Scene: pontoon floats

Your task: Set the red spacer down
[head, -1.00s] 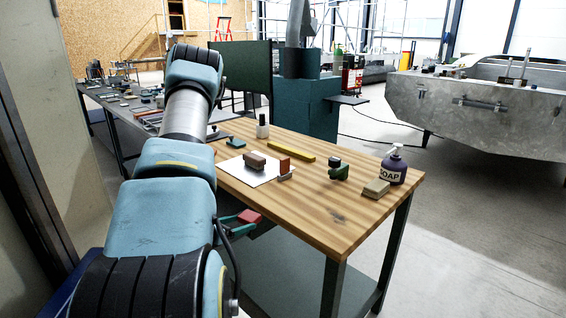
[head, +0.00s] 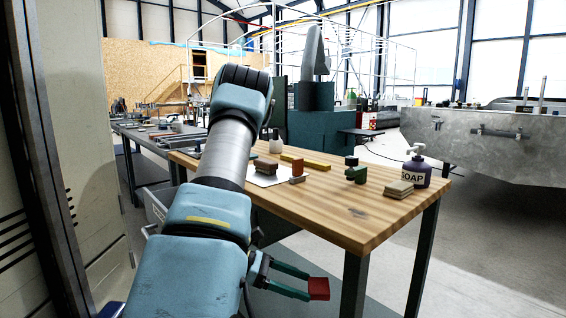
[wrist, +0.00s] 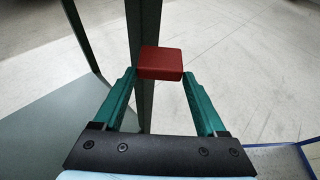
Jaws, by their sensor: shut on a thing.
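The red spacer is a small red block (head: 319,288), held at the fingertips of my gripper (head: 306,284). My gripper has green fingers and is shut on the spacer, in front of and below the near edge of the wooden table (head: 335,213). In the wrist view the red spacer (wrist: 161,62) sits between the two green fingertips (wrist: 160,74), with a dark table leg and the floor behind it. Nothing shows directly under the spacer but open space above the floor.
The table's front right is clear. A dark leg (head: 354,287) stands near my gripper.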

